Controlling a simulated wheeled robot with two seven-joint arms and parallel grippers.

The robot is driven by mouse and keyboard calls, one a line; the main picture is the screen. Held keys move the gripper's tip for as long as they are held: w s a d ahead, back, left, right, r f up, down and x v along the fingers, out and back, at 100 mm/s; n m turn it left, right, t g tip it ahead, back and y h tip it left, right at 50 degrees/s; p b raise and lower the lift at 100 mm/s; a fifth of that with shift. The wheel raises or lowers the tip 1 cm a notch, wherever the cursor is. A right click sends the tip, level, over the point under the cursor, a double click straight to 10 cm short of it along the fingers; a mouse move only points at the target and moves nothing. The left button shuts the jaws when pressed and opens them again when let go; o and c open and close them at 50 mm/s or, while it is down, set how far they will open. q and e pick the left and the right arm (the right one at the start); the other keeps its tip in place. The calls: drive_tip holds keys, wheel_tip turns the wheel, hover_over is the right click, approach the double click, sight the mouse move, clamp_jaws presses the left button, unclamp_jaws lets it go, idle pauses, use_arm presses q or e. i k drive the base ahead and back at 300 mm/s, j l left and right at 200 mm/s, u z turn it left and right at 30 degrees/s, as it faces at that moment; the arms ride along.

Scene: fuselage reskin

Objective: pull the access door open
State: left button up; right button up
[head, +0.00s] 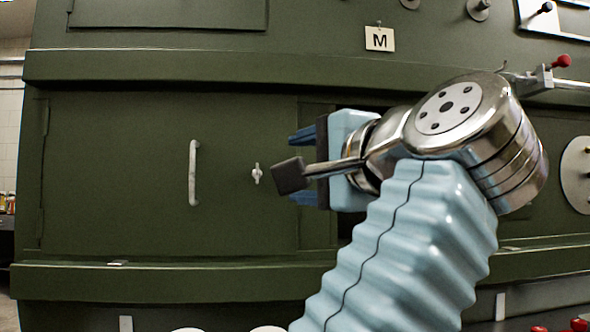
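The green access door (120,170) fills the left middle of the head view and looks shut, flush with the hull. A pale vertical bar handle (194,173) is fixed on it. A small light wing-shaped latch (257,173) sits to its right, near the door's right edge. My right gripper (303,167) is just right of the latch, pointing left. Its two blue fingers are apart, one high and one low, with nothing seen between them. A dark block on a metal rod, on my wrist, partly covers the gripper. My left gripper is out of view.
Green ledges run above (200,67) and below (200,278) the door. A dark gap (347,232) shows behind my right wrist. A red-knobbed fitting (545,78) juts out at upper right. The space before the handle looks clear.

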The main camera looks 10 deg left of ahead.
sight(127, 173)
drive_tip(key=k+l, duration=1.15)
drive_tip(key=l, duration=0.25)
